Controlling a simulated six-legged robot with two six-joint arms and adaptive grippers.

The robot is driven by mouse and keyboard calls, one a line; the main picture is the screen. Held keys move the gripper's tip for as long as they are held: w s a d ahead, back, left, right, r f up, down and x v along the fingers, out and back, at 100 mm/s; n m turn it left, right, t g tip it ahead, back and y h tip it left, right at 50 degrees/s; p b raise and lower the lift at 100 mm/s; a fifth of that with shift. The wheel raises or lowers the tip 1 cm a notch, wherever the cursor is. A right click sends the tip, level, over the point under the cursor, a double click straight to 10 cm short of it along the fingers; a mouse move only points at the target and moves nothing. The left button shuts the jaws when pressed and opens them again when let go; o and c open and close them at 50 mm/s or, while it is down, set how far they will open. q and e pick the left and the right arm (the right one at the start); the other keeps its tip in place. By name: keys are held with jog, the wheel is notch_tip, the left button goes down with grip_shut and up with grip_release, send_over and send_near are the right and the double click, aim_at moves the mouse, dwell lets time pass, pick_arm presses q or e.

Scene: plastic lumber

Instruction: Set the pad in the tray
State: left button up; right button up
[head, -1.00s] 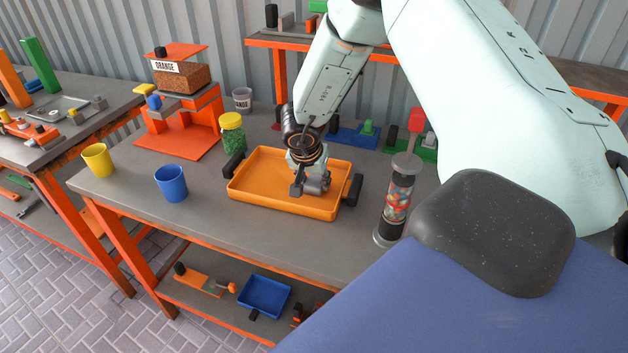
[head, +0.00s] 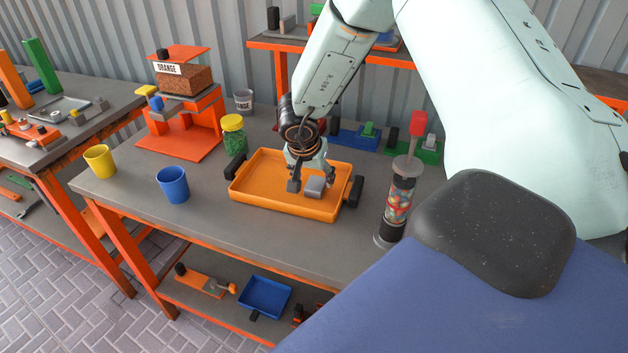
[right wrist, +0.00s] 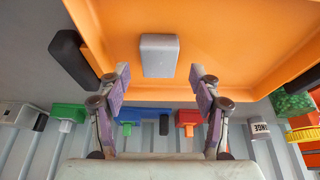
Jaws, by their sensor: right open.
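The grey pad (head: 315,186) lies on the floor of the orange tray (head: 262,183), towards its right side. The tray sits on the grey bench top and has black handles at both ends. My right gripper (head: 308,181) is over the tray, close to the pad. In the right wrist view, my right gripper (right wrist: 159,76) is open, its fingers apart. The pad (right wrist: 159,55) lies just beyond the fingertips, clear of both, on the orange tray floor (right wrist: 225,35). My left gripper is not in view.
A candy-filled tube (head: 399,197) with a red top stands right of the tray. A green-filled jar (head: 233,137) with a yellow lid stands at the tray's back left. Blue (head: 173,185) and yellow (head: 99,161) cups stand further left. The bench front is clear.

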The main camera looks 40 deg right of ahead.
jog(key=p+v, duration=0.2)
jog(key=v, duration=0.7)
jog(key=shift+s, duration=0.15)
